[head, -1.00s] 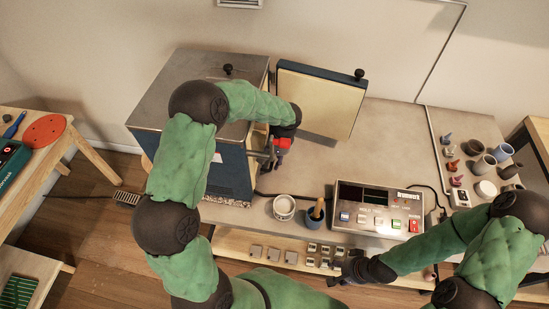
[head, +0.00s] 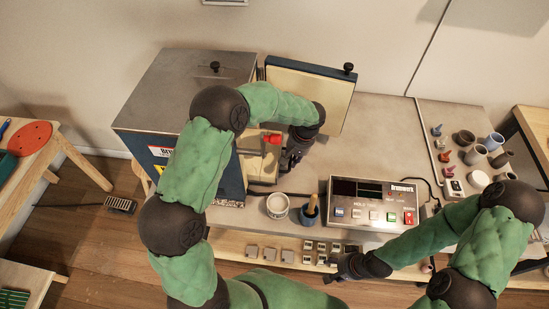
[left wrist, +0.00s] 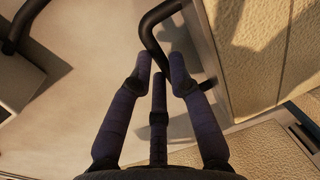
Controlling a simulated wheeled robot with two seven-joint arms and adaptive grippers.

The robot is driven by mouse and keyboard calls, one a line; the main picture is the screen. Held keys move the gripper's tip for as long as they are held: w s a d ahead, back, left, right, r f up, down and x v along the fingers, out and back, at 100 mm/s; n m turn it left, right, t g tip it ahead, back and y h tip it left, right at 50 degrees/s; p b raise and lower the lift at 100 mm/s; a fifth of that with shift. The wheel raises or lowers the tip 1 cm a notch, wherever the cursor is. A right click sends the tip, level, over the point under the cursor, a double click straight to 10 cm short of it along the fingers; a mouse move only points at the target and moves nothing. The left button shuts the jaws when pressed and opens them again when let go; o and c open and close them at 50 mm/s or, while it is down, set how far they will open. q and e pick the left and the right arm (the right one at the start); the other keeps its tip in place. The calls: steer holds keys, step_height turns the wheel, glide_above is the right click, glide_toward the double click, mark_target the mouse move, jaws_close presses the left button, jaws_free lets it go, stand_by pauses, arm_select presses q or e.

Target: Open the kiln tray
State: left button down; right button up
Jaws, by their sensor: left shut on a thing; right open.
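The kiln (head: 188,90) is a steel-topped box with blue sides at left. Its door (head: 320,90), cream inside with a blue edge, stands open to the right. A pale part that looks like the kiln tray (head: 256,166) shows at the opening, partly hidden by my arm. My left gripper (head: 291,160) is in front of the opening. In the left wrist view its fingers (left wrist: 160,66) are shut on a bent black handle (left wrist: 150,36), beside a cream, rough-surfaced block (left wrist: 265,50). My right gripper (head: 335,266) is open and empty near the bench's front edge.
A control box (head: 372,203) with buttons stands on the bench. A white pot (head: 277,206) and a blue mortar with a pestle (head: 310,212) stand close below my left gripper. Cups and small items are at right. The bench behind the control box is clear.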

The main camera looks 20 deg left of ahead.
arm_select(q)
steer(key=d, duration=0.3)
steer(key=w+d, duration=0.1)
steer(key=d, duration=0.2)
steer(key=w+d, duration=0.1)
steer(key=d, duration=0.2)
steer(key=shift+w, duration=0.15)
steer(key=shift+a, duration=0.1)
steer(key=c, duration=1.1)
jaws_free()
steer(key=shift+c, duration=0.2)
step_height(320, 180, up, 12)
steer(key=d, duration=0.2)
steer(key=shift+w, duration=0.25)
steer(key=shift+d+f, duration=0.1)
steer(key=shift+f, duration=0.05)
